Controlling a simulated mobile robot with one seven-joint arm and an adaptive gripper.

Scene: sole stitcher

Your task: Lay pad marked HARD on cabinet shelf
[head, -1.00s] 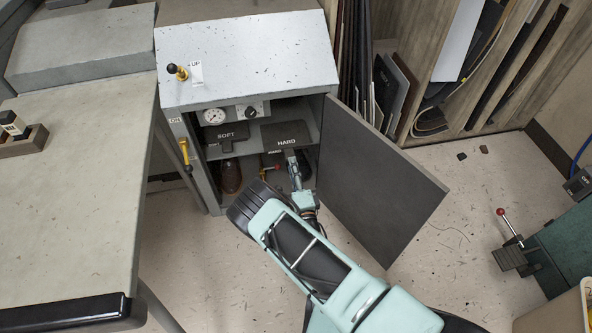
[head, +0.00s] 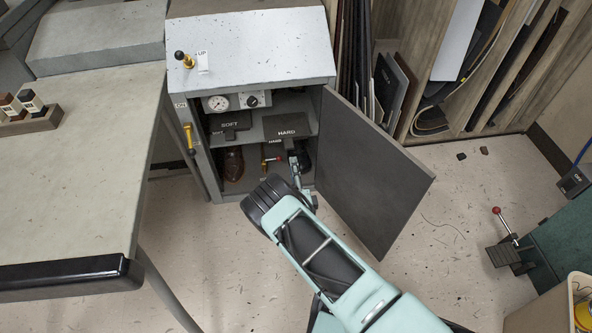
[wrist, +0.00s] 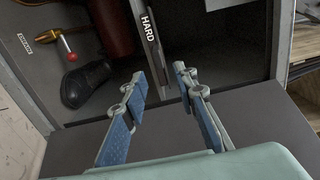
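The dark pad marked HARD (head: 288,119) lies at the right of the middle shelf (head: 262,124) inside the open cabinet, and its front part reaches the shelf's front edge. In the wrist view the pad (wrist: 156,45) shows nearly edge-on, with its near end between my two fingertips. My gripper (wrist: 162,76) is open, with a finger on each side of the pad and a visible gap. In the head view my gripper (head: 294,163) is just in front of and below the pad. Whether the pad's underside rests fully flat is hidden.
A SOFT pad (head: 230,119) lies left on the same shelf. The open cabinet door (head: 368,170) stands close right of my arm. A workbench (head: 75,185) is at left. Floor in front is clear.

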